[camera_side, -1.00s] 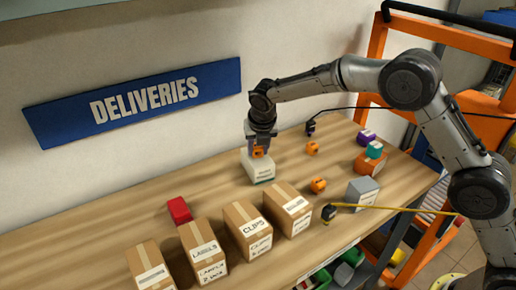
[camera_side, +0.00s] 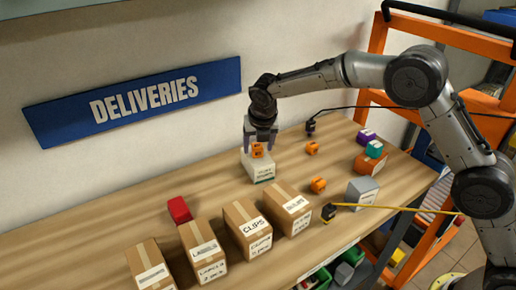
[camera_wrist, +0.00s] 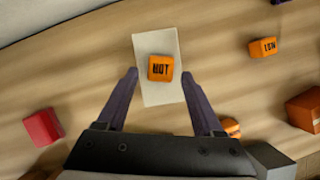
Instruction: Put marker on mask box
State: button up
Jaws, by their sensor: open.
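An orange cube marked HOT (camera_wrist: 160,67), which appears to be the marker, rests on top of a small white box (camera_wrist: 146,42). In the side view the same orange cube (camera_side: 257,151) shows on the white box (camera_side: 262,173), whose label is too small to read surely; it is likely the mask box. My gripper (camera_side: 260,146) points down at it from above. In the wrist view the purple fingers of my gripper (camera_wrist: 159,77) are spread, one on each side of the cube, with a gap on both sides.
More orange cubes (camera_side: 312,148) (camera_side: 318,185) lie to the right. A red box (camera_side: 180,210) and several cardboard boxes (camera_side: 247,230) stand left and in front. A grey box (camera_side: 362,192), an orange box (camera_side: 370,163) and a yellow strip (camera_side: 395,208) are at the right.

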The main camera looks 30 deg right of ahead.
jog(key=v, duration=1)
jog(key=shift+r, duration=0.4)
jog(key=shift+s, duration=0.15)
jog(key=s+d+r+m+y, duration=0.1)
jog(key=s+d+r+m, duration=0.35)
jog(key=s+m, duration=0.45)
jog(key=s+d+r+m, duration=0.4)
jog(key=s+d+m, duration=0.25)
jog(key=s, duration=0.35)
jog(key=s+d+f+m, duration=0.1)
jog(key=s+f+m, duration=0.2)
jog(key=s+m, duration=0.5)
jog(key=s+d+f+m+t, duration=0.1)
jog(key=s+d+f+m, duration=0.1)
jog(key=s+m, duration=0.6)
jog(key=s+f, duration=0.1)
jog(key=s, duration=0.2)
jog(key=shift+s+f+y, duration=0.15)
jog(key=shift+s+y, duration=0.05)
jog(key=shift+y, duration=0.2)
